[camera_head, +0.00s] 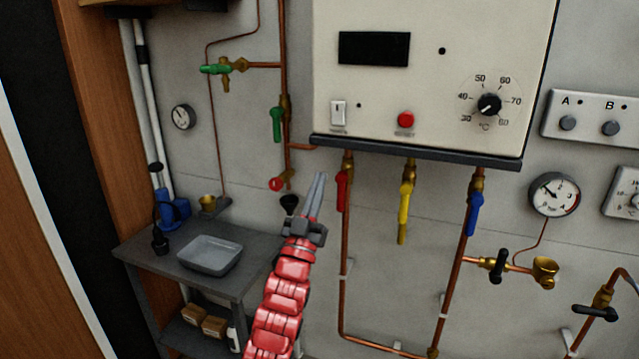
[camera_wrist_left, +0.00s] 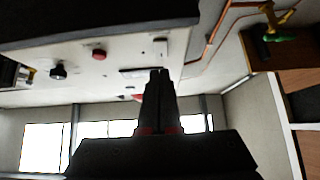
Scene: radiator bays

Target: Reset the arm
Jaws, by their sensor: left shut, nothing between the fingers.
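My left gripper (camera_head: 316,196) shows in the head view at the end of my red left arm, in front of the wall and a little below the boiler's lower left corner. Its fingers are together and point up, with nothing between them. In the left wrist view the closed fingers (camera_wrist_left: 158,88) point up toward the underside and front of the boiler. The red-handled valve (camera_head: 342,190) is just right of the fingertips in the head view; I cannot tell the exact gap. My right gripper is not in view.
The white boiler (camera_head: 430,100) has a dial (camera_head: 489,104), a red button (camera_head: 405,119) and a switch (camera_head: 338,112). Yellow (camera_head: 404,205) and blue (camera_head: 474,212) valve handles hang below. A grey tray (camera_head: 210,254) sits on the small table (camera_head: 150,244) at left. Copper pipes line the wall.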

